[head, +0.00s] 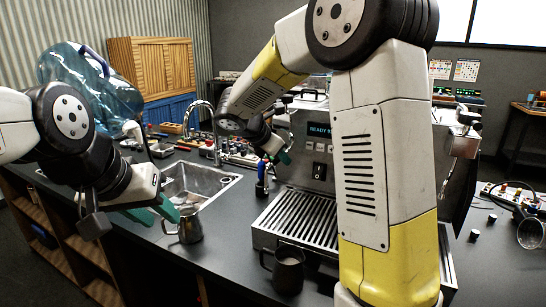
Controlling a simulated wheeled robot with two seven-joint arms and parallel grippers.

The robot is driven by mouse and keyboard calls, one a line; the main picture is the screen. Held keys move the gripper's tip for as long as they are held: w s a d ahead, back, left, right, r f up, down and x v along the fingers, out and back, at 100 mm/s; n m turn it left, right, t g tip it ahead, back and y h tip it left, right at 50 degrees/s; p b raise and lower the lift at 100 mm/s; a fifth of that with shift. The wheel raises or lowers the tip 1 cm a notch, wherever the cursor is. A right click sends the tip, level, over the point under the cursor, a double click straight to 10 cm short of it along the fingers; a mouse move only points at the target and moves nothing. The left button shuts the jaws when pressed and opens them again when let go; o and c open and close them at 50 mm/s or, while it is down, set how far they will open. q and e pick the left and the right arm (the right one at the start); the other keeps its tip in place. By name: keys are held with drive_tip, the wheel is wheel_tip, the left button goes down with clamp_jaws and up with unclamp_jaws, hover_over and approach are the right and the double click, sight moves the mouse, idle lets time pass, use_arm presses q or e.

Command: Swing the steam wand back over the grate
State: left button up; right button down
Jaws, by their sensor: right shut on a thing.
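The espresso machine (319,150) stands at the centre with a lit display. Its slatted grate (300,217) lies at its foot, empty in the part I see. My right gripper (270,154) is at the machine's left front side, shut on the steam wand. A blue sleeve (262,172), seemingly the wand's grip, shows just below the green fingertips, left of the grate's back corner. The rest of the wand is mostly hidden.
A dark mug (288,269) stands at the grate's front edge. A sink (201,184) with a tall tap lies to the left. My right arm hides the machine's right part. Loose small parts lie on the counter at right.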

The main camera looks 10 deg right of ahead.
drive_tip(key=shift+s+d+n+t+y, duration=0.3)
drive_tip(key=shift+n+t+y, duration=0.3)
drive_tip(key=shift+n, duration=0.45)
drive_tip(key=shift+s+d+n+t+y, duration=0.15)
drive_tip(key=shift+s+n+t+y, duration=0.2)
drive_tip(key=shift+n+y, duration=0.6)
drive_tip(key=shift+n, duration=0.3)
drive_tip(key=c, duration=1.4)
unclamp_jaws()
drive_tip(key=shift+o, duration=0.2)
drive_tip(key=v, duration=0.7)
drive_tip(key=shift+s+r, duration=0.25)
drive_tip(key=shift+r, duration=0.05)
drive_tip(key=shift+a, duration=0.1)
